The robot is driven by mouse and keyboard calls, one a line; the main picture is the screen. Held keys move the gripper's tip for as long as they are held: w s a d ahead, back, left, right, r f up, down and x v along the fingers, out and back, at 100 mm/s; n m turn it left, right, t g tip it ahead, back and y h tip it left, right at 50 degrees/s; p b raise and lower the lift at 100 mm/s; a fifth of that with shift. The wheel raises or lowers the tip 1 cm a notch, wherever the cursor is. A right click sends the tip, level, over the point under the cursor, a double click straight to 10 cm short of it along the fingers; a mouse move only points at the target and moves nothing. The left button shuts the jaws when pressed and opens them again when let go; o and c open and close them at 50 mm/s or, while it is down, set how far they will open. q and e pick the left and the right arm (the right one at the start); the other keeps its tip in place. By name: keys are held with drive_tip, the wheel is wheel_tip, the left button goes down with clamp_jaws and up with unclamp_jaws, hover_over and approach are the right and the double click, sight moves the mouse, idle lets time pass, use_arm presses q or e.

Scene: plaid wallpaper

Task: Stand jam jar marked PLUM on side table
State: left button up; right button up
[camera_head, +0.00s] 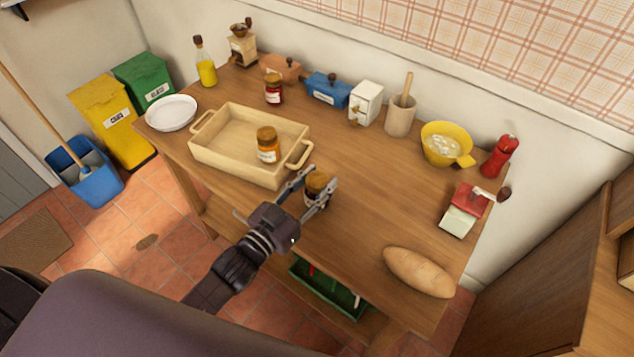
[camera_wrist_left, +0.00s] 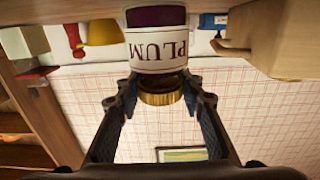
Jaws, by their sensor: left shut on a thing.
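The PLUM jam jar (camera_wrist_left: 157,48) has dark contents, a white label reading PLUM and a gold-brown lid. In the wrist view it appears upside down, between my left gripper's fingers. In the head view the jar (camera_head: 317,186) is at the front middle of the wooden table (camera_head: 350,232). My left gripper (camera_head: 318,190) is shut on it near the lid. I cannot tell whether the jar's base touches the table. My right gripper is not in view.
A white plate (camera_head: 171,113) is at the left. Canisters and an oil bottle (camera_head: 205,65) line the back. The middle of the table is clear.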

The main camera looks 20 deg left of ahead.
use_arm(q)
drive_tip(key=shift+f, duration=0.2)
drive_tip(key=shift+f, duration=0.1)
drive_tip(key=o, duration=1.1)
drive_tip(key=shift+o, duration=1.4)
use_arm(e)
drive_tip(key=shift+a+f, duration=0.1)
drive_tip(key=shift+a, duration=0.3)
use_arm(q)
drive_tip(key=shift+s+a, duration=0.1)
drive_tip(key=shift+s, duration=0.15)
drive_tip(key=b+v, duration=0.1)
drive_tip(key=v, duration=0.9)
drive_tip(key=shift+s+a, duration=0.25)
drive_tip(key=shift+s, duration=0.45)
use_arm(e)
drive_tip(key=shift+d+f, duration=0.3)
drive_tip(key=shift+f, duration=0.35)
